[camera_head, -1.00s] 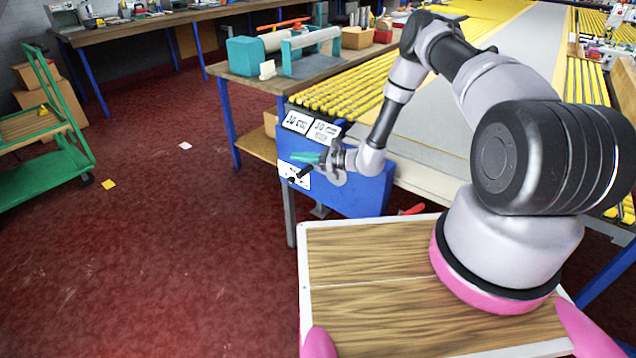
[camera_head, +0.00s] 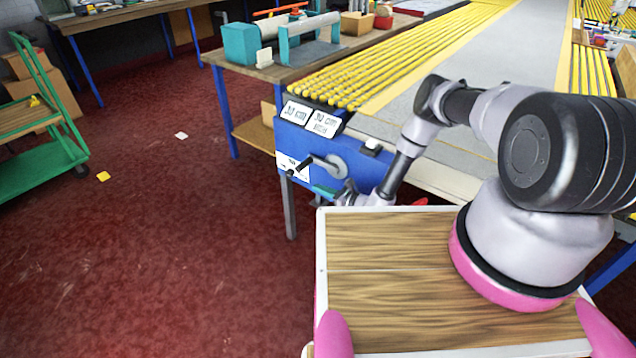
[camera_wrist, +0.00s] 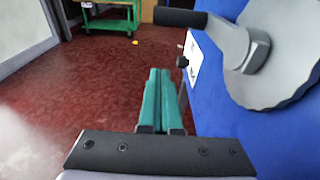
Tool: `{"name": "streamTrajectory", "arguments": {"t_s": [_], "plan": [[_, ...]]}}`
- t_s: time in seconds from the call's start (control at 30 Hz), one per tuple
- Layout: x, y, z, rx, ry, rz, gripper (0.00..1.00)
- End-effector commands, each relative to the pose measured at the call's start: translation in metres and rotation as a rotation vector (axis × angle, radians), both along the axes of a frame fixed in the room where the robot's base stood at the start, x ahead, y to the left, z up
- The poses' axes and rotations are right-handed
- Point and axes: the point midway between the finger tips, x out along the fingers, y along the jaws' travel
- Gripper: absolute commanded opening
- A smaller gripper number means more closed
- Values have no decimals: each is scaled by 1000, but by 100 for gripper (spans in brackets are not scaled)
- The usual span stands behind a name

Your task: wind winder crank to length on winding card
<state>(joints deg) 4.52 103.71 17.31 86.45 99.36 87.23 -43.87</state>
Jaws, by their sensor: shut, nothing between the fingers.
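The winder crank (camera_head: 329,166) is a grey disc on the blue front panel of the machine, with a black handle pointing left. In the wrist view the crank (camera_wrist: 275,55) fills the upper right, its handle (camera_wrist: 182,17) reaching left across the top. A white card with dark marks (camera_head: 290,168) is on the panel behind the handle; its edge shows in the wrist view (camera_wrist: 194,58). My gripper (camera_head: 322,191) is just below the crank, apart from it. Its teal fingers (camera_wrist: 160,98) are shut together with nothing between them.
A green cart (camera_head: 40,165) stands far left. Red floor left of the machine is mostly clear.

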Motion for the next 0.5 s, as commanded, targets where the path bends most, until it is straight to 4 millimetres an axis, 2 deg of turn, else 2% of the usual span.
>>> {"name": "streamTrajectory", "arguments": {"t_s": [0.2,0.5], "plan": [[25,34,-6,-1,-3,3,0],[52,67,-9,1,-1,1,0]]}}
